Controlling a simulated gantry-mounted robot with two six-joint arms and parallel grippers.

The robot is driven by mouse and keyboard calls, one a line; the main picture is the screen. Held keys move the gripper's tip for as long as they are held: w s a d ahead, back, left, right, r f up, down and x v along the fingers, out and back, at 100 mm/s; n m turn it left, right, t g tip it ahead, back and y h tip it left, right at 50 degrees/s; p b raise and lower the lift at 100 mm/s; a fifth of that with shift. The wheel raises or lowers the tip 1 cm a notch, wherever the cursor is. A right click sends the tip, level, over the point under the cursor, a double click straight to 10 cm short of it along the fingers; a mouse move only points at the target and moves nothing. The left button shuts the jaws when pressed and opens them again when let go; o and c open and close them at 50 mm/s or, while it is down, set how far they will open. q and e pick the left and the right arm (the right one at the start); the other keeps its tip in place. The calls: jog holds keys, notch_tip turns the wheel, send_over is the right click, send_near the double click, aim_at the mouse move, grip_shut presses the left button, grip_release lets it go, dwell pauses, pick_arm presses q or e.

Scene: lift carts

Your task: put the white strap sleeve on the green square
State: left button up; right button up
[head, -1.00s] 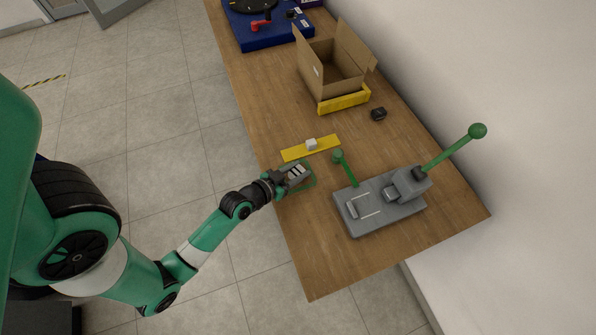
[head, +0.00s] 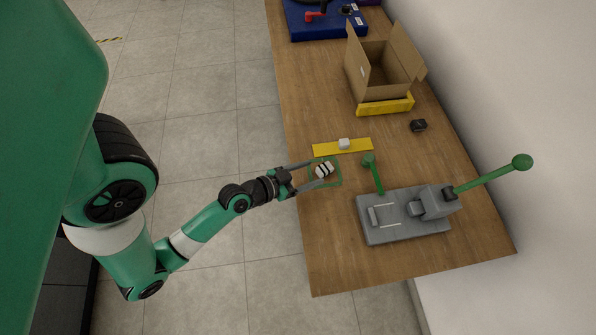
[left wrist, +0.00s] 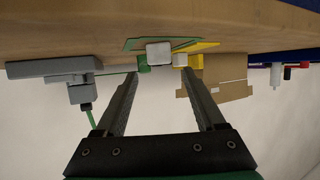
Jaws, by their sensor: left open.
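The white strap sleeve (head: 325,170), a small white piece with dark bands, sits inside the green square (head: 340,181) near the table's left edge. In the left wrist view the sleeve (left wrist: 158,52) shows as a pale block against the green square (left wrist: 133,44), just beyond the fingertips. My left gripper (head: 317,174) is open, with its fingers spread on either side of the sleeve. In the left wrist view a gap shows between the sleeve and each finger. My right gripper is not in view.
A yellow strip (head: 358,146) with a white block (head: 344,144) lies just behind the square. A grey device (head: 400,234) with green-knobbed levers stands to the right. An open cardboard box (head: 382,69), a small black object (head: 418,125) and a blue unit (head: 328,26) lie farther back.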

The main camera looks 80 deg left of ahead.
pick_arm(q)
jog(key=b+v, duration=0.1)
jog(key=v, duration=0.3)
jog(key=shift+s+d, duration=0.1)
jog(key=shift+s, duration=0.2)
jog(key=shift+s+d+r, duration=0.1)
jog(key=shift+s+r, duration=0.05)
jog(key=shift+r, duration=0.05)
